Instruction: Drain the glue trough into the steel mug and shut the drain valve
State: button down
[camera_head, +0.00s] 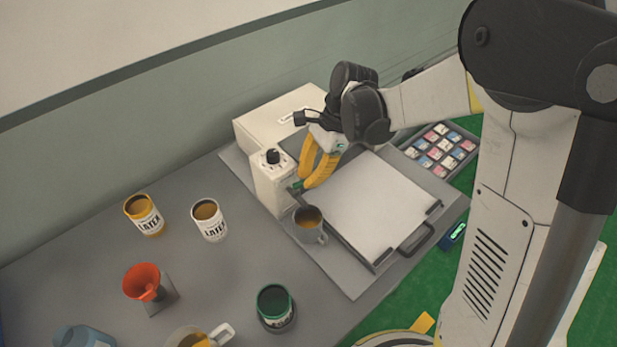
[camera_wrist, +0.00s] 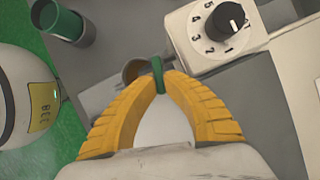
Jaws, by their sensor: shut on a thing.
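My gripper (camera_head: 305,183) has yellow fingers and is shut on the green drain valve handle (camera_wrist: 158,76), at the front of the white dial unit (camera_head: 271,183). The handle also shows as a bit of green beside the fingertips in the head view (camera_head: 293,187). The steel mug (camera_head: 323,237) stands upright just below the valve, with brown liquid inside. Its rim is partly hidden behind the fingers in the wrist view (camera_wrist: 128,72). The inside of the glue trough is not clearly visible. I cannot tell whether glue is flowing.
A white flat bed (camera_head: 380,205) with a dark handle lies right of the mug. Two latex cans (camera_head: 150,222) (camera_head: 213,227), a red funnel (camera_head: 142,283), a green can (camera_head: 276,318) and a jug (camera_head: 187,337) stand on the grey table. A tray of small packs (camera_head: 440,150) is at the back right.

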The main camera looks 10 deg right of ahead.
jog(key=c, duration=1.5)
grip_release()
jog(key=s+d+r+m+t+p, duration=0.3)
jog(key=s+r+m+p, duration=0.25)
jog(key=r+m, duration=0.4)
jog(key=s+d+n+t+h+b, duration=0.1)
jog(key=s+d+n+b, duration=0.1)
jog(key=n, duration=0.6)
jog(key=s+d+f+n+t+h+b, duration=0.1)
jog(key=s+d+n+t+h+b, duration=0.1)
jog(key=d+n+b, duration=0.2)
jog(key=s+d+f+n+t+h+b, duration=0.1)
jog(key=s+d+n+t+b, duration=0.1)
jog(key=n, duration=0.9)
jog(key=shift+s+d+f+n+b, duration=0.1)
jog(key=shift+s+d+n+b, duration=0.15)
jog(key=shift+d+b, duration=0.35)
jog(key=shift+s+d+n+b, duration=0.1)
jog(key=shift+s+d+b, duration=0.25)
jog(key=shift+d+b, duration=0.25)
